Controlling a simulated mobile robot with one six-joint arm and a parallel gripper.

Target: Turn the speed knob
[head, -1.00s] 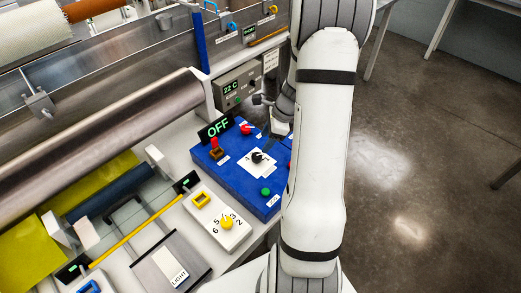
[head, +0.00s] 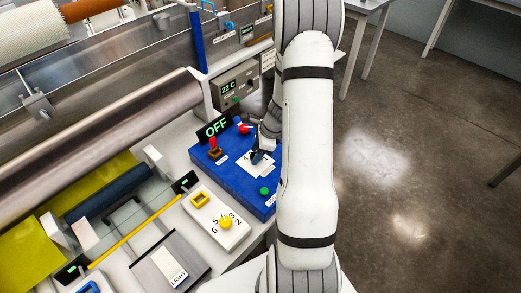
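The blue control panel (head: 235,182) carries a white dial card (head: 246,166) with a black knob, which my gripper now largely hides. My gripper (head: 259,155) points down at that knob, over the card. I cannot tell whether the fingers touch the knob or how far apart they are. A yellow knob (head: 226,222) with numbers around it sits on a separate white box (head: 207,215) in front of the panel. The small labels are too blurred to read, so I cannot tell which knob is named speed.
The panel also bears a red-topped switch (head: 213,143), a red button (head: 243,127) and a green button (head: 265,191). A display (head: 213,128) behind it reads OFF. A grey box (head: 236,86) reading 22 C stands farther back. Rollers lie left; open floor lies right.

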